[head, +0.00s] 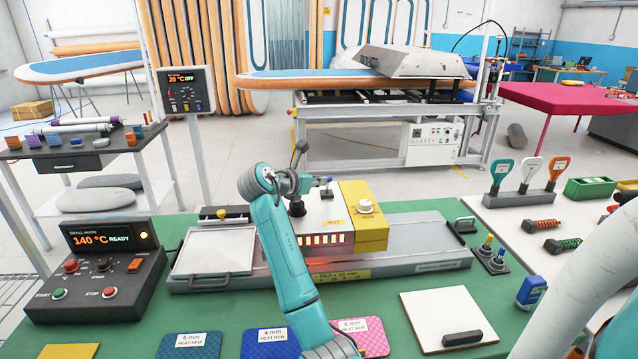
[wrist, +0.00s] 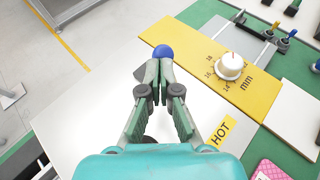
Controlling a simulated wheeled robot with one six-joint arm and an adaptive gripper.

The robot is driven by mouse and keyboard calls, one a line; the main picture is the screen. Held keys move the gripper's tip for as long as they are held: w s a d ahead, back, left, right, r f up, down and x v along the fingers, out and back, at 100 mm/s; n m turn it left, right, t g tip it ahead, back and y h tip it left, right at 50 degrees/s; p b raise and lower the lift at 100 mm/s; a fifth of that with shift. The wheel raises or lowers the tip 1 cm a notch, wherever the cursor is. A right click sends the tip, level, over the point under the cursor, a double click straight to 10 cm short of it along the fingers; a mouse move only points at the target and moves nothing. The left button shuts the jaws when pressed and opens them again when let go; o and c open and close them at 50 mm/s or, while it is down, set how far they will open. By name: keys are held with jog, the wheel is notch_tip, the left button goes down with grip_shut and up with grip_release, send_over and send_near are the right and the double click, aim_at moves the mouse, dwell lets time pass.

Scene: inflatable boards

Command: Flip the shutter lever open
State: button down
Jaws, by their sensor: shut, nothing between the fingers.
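A blue ball knob (wrist: 163,51), which looks like the end of the shutter lever, shows just beyond the fingertips in the wrist view. In the head view the blue knob (head: 328,181) is small, above the white heater housing (head: 318,222). The lever's shaft is mostly hidden by my gripper. My gripper (wrist: 158,68) is shut and empty, its tips close to the knob; I cannot tell whether they touch. In the head view my gripper (head: 314,182) is over the housing, partly hidden by its own links. Orange-glowing slots (head: 326,240) show on the housing's front.
A yellow block with a white dial (head: 365,206) adjoins the housing on the right. A tray with a handle (head: 213,252) lies left. The control box (head: 98,262) reads 140 °C READY. Colored pads, including a blue one (head: 270,342), and a white board (head: 447,318) lie in front.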

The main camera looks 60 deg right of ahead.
jog(key=shift+w+d+r, duration=0.3)
jog(key=shift+d, duration=0.05)
jog(key=shift+w+d+r, duration=0.2)
jog(key=shift+d, duration=0.1)
jog(key=w+d, duration=0.1)
jog(key=w+d+r, duration=0.1)
jog(key=w+d, duration=0.1)
jog(key=shift+d, duration=0.1)
dwell(0.4)
jog(key=shift+r, duration=0.75)
